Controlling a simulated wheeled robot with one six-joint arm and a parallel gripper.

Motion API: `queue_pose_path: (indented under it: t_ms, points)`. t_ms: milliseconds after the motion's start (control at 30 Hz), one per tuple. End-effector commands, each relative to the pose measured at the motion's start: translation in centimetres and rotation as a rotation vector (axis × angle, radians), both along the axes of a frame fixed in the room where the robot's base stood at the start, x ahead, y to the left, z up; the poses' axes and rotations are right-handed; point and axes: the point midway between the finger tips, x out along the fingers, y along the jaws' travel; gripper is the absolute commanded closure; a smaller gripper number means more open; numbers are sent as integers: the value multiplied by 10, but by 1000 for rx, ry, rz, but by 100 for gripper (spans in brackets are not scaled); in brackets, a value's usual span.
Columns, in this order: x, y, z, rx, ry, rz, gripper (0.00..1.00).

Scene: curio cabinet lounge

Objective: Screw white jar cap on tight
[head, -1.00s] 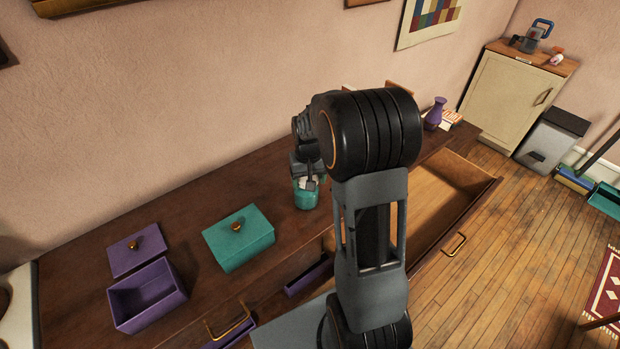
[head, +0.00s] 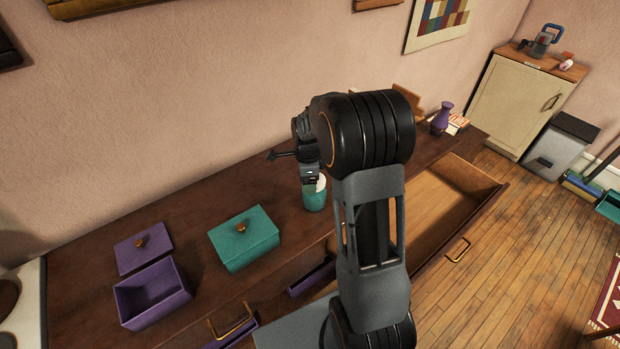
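The teal jar (head: 315,200) stands upright on the dark wooden cabinet top. Its white cap (head: 321,184) shows at the jar's mouth, partly hidden by my gripper. Whether the cap sits level or is tight cannot be told. My gripper (head: 309,176) is right over the cap, with a dark part of the wrist sticking out to the left. The fingers are small and mostly hidden behind my arm, so I cannot tell whether they grip the cap.
A teal lidded box (head: 243,240), an open purple box (head: 150,293) and its purple lid (head: 142,249) lie left of the jar. A purple vase (head: 441,119) stands at the right end. A wide drawer (head: 450,205) is pulled open in front.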

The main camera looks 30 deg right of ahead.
Motion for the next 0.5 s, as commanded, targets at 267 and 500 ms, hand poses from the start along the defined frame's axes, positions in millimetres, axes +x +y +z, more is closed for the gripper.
queue_pose_path:
  t_ms: [267, 500]
  points:
    - [5, 3, 0, 0, 0, -392, 68]
    - [6, 3, 0, -1, -1, -502, 68]
